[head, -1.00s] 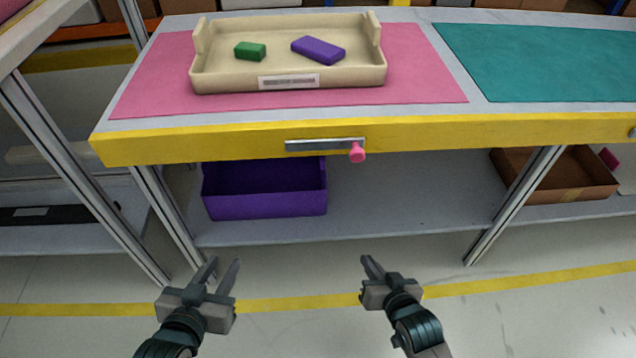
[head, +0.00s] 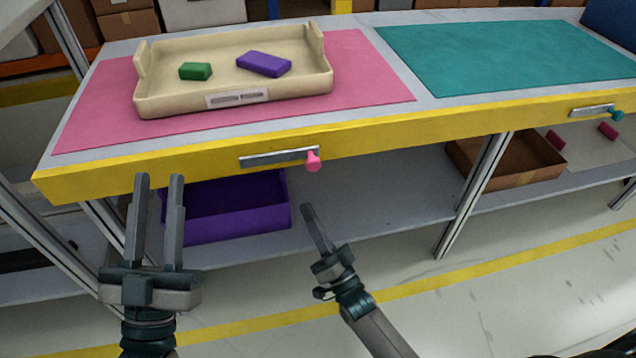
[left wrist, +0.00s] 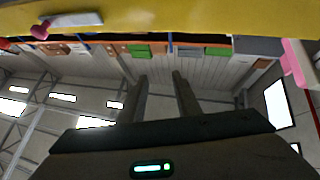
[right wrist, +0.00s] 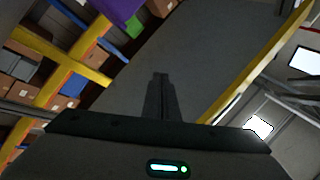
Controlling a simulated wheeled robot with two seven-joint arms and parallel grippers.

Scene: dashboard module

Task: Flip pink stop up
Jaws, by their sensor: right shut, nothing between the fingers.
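The pink stop (head: 313,160) is a small round-ended knob at the right end of a metal plate (head: 270,158) on the table's yellow front edge. It points outward and slightly down. A pink knob beside a plate also shows in the left wrist view (left wrist: 40,31). My left gripper (head: 159,180) is open and empty, in front of the yellow edge, left of the stop. My right gripper (head: 307,208) is shut and empty, below the stop and apart from it in the head view. The stop cannot be made out in the right wrist view.
A beige tray (head: 290,90) holding a green block and a purple block stands on the pink mat (head: 380,88). A teal stop (head: 616,114) sits farther right on the edge. A purple bin (head: 240,229) and a brown box (head: 520,176) occupy the lower shelf.

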